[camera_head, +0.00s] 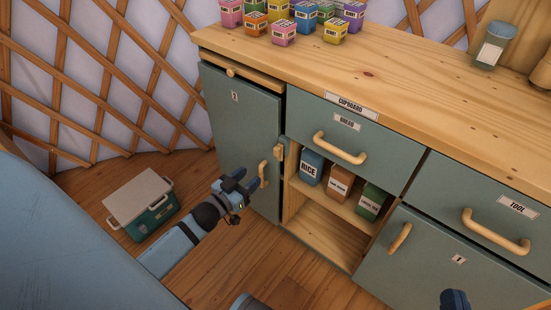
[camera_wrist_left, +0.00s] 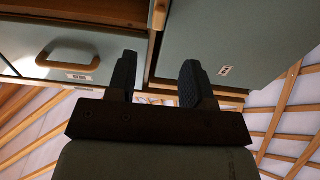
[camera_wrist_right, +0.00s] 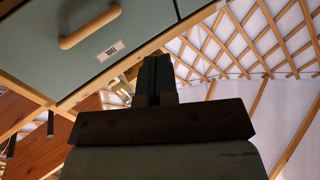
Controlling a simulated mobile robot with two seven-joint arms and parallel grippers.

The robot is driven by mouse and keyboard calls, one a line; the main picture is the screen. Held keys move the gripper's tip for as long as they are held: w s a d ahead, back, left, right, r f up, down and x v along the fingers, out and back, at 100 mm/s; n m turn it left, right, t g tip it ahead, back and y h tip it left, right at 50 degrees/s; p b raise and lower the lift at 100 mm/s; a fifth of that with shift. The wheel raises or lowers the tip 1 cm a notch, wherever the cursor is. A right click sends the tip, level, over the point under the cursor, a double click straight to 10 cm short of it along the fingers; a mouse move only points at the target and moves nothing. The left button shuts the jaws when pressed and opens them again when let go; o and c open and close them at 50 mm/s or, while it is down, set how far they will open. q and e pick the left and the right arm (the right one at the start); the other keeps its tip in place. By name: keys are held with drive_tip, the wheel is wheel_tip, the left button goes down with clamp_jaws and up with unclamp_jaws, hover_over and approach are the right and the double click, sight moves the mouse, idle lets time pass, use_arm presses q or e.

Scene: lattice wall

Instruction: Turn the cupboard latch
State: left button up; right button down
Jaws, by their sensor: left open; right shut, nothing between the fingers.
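The cupboard has a grey-green door marked 2 (camera_head: 236,135) with a wooden handle (camera_head: 263,174) near its right edge. A small wooden latch (camera_head: 280,152) sits beside that edge, under the drawer's left end. My left gripper (camera_head: 251,179) is open and empty, in front of the door's lower right part, close to the handle; contact cannot be told. In the left wrist view its fingers (camera_wrist_left: 158,78) are spread, with door 2 (camera_wrist_left: 245,35) beyond them. My right gripper (camera_head: 455,298) is at the bottom edge of the head view; its fingers (camera_wrist_right: 158,78) are shut and empty.
An open shelf compartment (camera_head: 318,238) holds several packets, one marked RICE (camera_head: 311,168). A drawer (camera_head: 355,135) is above it, and door 1 (camera_head: 440,265) and a TOOL drawer (camera_head: 500,205) are to the right. A cooler box (camera_head: 145,210) stands on the floor. Small boxes line the worktop.

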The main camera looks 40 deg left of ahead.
sight(275, 154)
use_arm(q)
drive_tip(key=w+b, duration=0.1)
drive_tip(key=w, duration=0.6)
drive_tip(key=w+d+b, duration=0.1)
drive_tip(key=w, duration=0.3)
drive_tip(key=shift+w+b, duration=0.15)
drive_tip(key=shift+b, duration=0.15)
drive_tip(key=shift+w, duration=0.65)
use_arm(e)
drive_tip(key=r, duration=0.1)
drive_tip(key=a+r+t+y, duration=0.1)
drive_tip(key=r, duration=0.1)
drive_tip(key=shift+s+a+r+t+y, duration=0.1)
drive_tip(key=shift+a+r+t+y, duration=0.2)
drive_tip(key=shift+t, duration=0.1)
use_arm(q)
clamp_jaws()
use_arm(e)
drive_tip(key=shift+d+r, duration=0.1)
